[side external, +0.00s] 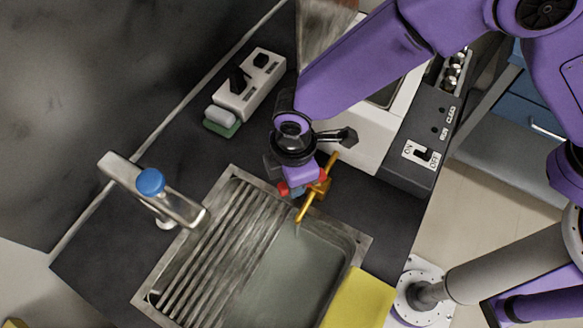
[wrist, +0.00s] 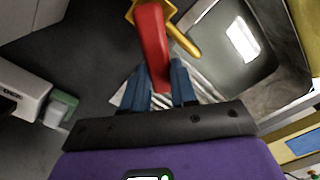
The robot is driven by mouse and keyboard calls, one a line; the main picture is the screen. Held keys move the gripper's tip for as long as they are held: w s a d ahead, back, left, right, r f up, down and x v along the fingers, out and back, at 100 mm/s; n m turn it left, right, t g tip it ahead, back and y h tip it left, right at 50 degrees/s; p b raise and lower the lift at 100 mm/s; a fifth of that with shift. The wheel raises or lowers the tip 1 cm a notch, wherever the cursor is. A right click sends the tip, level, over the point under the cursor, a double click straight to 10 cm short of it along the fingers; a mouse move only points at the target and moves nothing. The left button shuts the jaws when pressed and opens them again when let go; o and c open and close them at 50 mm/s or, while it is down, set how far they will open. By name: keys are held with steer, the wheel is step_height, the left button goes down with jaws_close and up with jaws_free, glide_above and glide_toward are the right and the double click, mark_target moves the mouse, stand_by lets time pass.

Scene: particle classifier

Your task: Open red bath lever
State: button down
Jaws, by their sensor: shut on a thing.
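The red lever (wrist: 152,45) sits on a brass-coloured tap (wrist: 182,38) at the top of the wrist view. My gripper (wrist: 160,80) has its blue fingers on both sides of the lever's near end and is shut on it. In the side external view my gripper (side external: 297,188) is at the upper corner of the sink. Red parts of the lever (side external: 283,188) show on both sides of the fingers, and the brass tap (side external: 310,203) is just to the right. The fingers hide the middle of the lever there.
A metal sink (side external: 222,182) with a ribbed drainer lies below. A steel faucet with a blue knob (side external: 150,182) stands at left. A white block with black switches (side external: 250,85) and a green-and-white sponge-like item (side external: 221,121) lie behind. A white machine with an ON/OFF switch (side external: 421,154) is at right.

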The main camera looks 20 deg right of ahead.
steer(key=shift+s+d+n, duration=0.25)
steer(key=shift+s+n, duration=0.3)
steer(key=shift+n, duration=0.7)
steer(key=shift+s+d+n, duration=0.3)
steer(key=shift+s+n, duration=0.2)
steer(key=shift+n, duration=0.8)
steer(key=shift+s+d+n, duration=0.25)
steer(key=shift+s+n, duration=0.3)
steer(key=shift+n, duration=0.7)
steer(key=c, duration=0.9)
jaws_free()
steer(key=shift+r, duration=0.1)
step_height(320, 180, up, 17)
steer(key=shift+r, duration=0.15)
